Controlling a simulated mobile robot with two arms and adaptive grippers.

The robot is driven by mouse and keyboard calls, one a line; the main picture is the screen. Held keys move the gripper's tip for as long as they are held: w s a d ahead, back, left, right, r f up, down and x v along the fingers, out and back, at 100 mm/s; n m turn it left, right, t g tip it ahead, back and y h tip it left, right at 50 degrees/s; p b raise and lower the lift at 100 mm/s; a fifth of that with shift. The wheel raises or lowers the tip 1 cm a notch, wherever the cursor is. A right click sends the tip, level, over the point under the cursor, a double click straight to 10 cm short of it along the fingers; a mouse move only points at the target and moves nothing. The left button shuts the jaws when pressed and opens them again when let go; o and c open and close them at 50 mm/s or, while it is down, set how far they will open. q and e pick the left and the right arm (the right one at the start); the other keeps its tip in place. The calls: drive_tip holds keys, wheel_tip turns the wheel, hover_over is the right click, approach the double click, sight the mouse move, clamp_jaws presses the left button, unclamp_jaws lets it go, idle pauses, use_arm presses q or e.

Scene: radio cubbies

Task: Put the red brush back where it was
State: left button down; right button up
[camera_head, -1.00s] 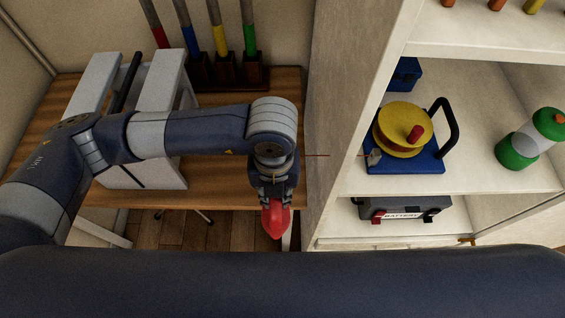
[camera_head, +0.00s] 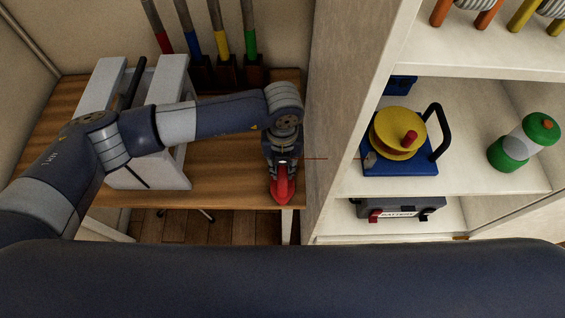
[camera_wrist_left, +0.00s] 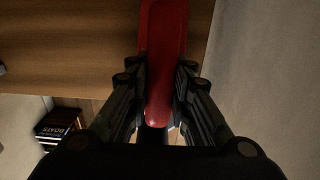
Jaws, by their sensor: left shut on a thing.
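The red brush (camera_head: 284,192) is in my left gripper (camera_head: 283,165), near the front right corner of the wooden table (camera_head: 235,185) in the head view. In the left wrist view the red brush (camera_wrist_left: 162,45) runs between the two fingers of my left gripper (camera_wrist_left: 160,100), which are shut on it. Its far part overlaps the wooden surface. Only red shows; any bristles are not clear. I cannot tell whether the brush touches the table. My right gripper is not in view.
A grey-white stand (camera_head: 148,175) is on the table's left. Several tools with coloured handles stand in dark holders (camera_head: 227,72) behind. The cubby's side wall (camera_head: 350,85) is close right of my left gripper. A yellow reel (camera_head: 398,133) and a green bottle (camera_head: 503,155) are on its shelf.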

use_arm(q)
drive_tip(key=shift+f, duration=0.15)
drive_tip(key=c, duration=1.4)
unclamp_jaws()
drive_tip(key=shift+c, duration=0.2)
drive_tip(key=shift+r, duration=0.35)
wheel_tip(320, 180, up, 12)
drive_tip(key=b, duration=0.1)
drive_tip(key=shift+f, duration=0.15)
